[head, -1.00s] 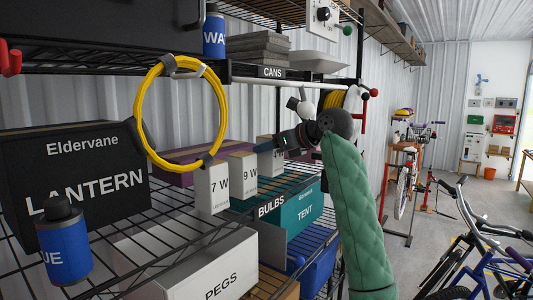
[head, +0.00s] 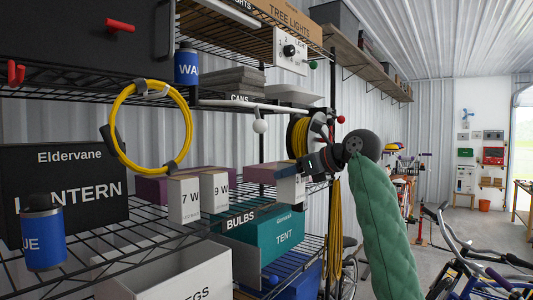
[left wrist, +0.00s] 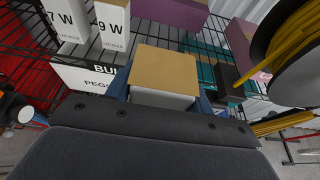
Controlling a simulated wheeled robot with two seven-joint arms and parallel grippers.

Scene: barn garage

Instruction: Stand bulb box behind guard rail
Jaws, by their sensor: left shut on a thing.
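My left gripper (head: 310,163) is shut on a small white bulb box (head: 289,188) with a tan top. In the left wrist view the box (left wrist: 164,75) sits between blue fingers (left wrist: 162,92). In the head view it is held near the right end of the shelf, right of the white 7 W box (head: 185,200) and 9 W box (head: 215,192), above the teal TENT box. Those two stand behind the BULBS label (head: 240,221). A pale horizontal bar (head: 275,107) runs along the shelf above; I cannot tell whether it is the guard rail. My right gripper is out of view.
The teal TENT box (head: 275,242) and white PEGS box (head: 180,278) are below. A yellow cord reel (head: 298,138) hangs close behind my gripper. A yellow hose loop (head: 121,105) hangs at left. A blue bottle (head: 43,240) and a LANTERN box (head: 65,190) stand left.

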